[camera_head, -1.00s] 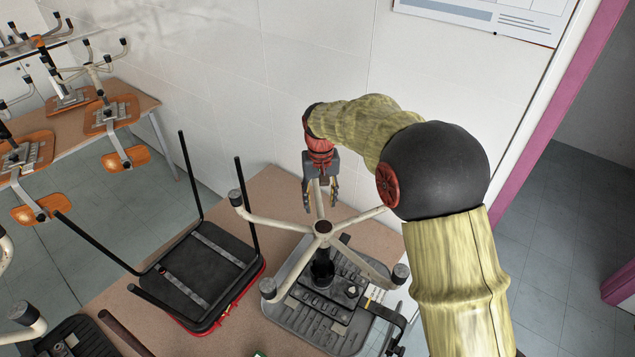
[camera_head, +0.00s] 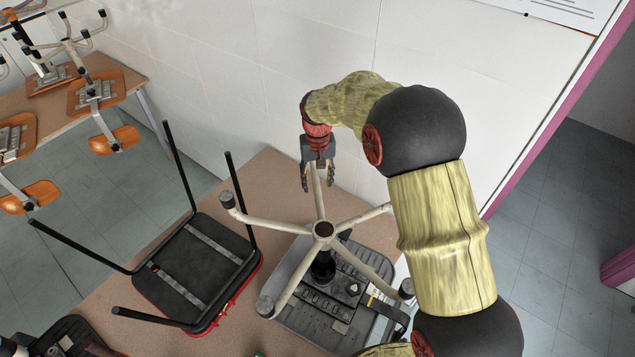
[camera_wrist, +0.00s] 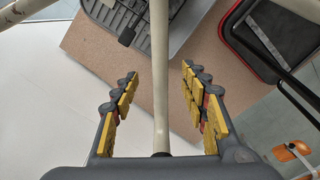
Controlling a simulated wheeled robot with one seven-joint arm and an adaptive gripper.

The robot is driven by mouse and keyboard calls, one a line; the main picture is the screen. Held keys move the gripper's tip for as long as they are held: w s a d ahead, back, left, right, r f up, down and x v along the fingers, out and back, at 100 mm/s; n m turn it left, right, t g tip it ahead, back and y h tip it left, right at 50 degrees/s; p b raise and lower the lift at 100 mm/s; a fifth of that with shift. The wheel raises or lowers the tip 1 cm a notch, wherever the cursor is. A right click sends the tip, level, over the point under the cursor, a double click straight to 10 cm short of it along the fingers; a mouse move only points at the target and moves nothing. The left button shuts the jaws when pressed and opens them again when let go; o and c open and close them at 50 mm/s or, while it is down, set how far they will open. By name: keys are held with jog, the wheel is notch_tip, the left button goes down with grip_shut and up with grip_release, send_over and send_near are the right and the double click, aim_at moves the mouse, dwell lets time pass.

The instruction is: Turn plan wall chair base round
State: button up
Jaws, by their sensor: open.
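The chair base (camera_head: 323,230) is a cream star of several legs with dark feet. It stands on its column above an upturned grey chair seat (camera_head: 327,310), on the brown table beside the wall. My gripper (camera_head: 318,185) points down at the leg nearest the wall. In the wrist view that leg (camera_wrist: 160,80) runs lengthwise between the spread yellow-padded fingers of my gripper (camera_wrist: 160,95). The gripper is open, with a gap visible on both sides of the leg. The leg's foot is hidden at the palm.
A black upturned chair (camera_head: 200,265) with thin upright legs lies left of the base. The white wall (camera_head: 330,50) stands close behind my gripper. Orange upturned chairs (camera_head: 95,92) stand on another table at the far left. A purple door frame (camera_head: 545,120) is at right.

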jog(key=shift+s+f, duration=0.15)
jog(key=shift+f, duration=0.8)
jog(key=shift+c, duration=1.3)
grip_shut()
